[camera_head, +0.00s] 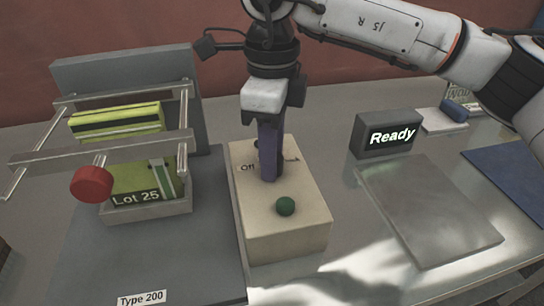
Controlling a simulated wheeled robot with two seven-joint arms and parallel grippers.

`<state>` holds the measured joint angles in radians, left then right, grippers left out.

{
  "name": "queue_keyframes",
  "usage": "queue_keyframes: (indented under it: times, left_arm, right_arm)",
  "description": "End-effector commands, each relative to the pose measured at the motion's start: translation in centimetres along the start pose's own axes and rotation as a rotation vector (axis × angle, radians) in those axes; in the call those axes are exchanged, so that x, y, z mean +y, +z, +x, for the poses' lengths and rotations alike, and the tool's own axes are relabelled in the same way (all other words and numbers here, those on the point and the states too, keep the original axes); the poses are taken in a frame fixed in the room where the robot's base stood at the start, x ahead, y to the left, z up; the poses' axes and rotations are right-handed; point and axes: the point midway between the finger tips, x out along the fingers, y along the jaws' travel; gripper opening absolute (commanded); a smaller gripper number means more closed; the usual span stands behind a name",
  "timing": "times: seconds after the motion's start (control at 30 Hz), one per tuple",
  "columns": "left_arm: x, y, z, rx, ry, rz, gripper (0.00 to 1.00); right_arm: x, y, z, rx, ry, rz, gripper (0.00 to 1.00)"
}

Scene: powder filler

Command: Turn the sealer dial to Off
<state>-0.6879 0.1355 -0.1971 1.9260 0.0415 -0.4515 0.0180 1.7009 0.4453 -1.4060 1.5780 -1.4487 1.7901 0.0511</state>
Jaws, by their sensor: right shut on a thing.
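The sealer dial's box (290,235) is a cream block in the middle of the table, with a green button (285,206) on its top and a label reading "Off" (247,168) near the dial. My right gripper (269,175) points straight down over the back part of the box. It is shut on the dial, which is mostly hidden behind the fingers, so its pointing direction cannot be told. My left gripper is out of view.
Left of the box stands a grey machine (190,240) with metal rails, a red knob (91,184) and a green "Lot 25" pack (140,180). A dark "Ready" display (387,134) and a flat grey plate (430,208) lie to the right.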

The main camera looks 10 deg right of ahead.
Motion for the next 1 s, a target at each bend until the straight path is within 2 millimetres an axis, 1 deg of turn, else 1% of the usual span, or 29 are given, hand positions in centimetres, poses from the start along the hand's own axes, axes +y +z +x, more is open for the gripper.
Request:
queue_keyframes:
  times: [0.33,0.7,1.0]
  left_arm:
    - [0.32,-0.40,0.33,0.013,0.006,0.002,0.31]
    - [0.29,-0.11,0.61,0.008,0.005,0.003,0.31]
    - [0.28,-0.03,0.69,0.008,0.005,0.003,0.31]
  right_arm:
    - [-0.03,0.03,-0.04,-0.002,-0.001,-0.329,0.06]
    - [-0.02,0.04,-0.08,-0.002,-0.001,-0.679,0.06]
    - [-0.02,0.07,-0.13,-0.004,-0.002,-0.919,0.06]
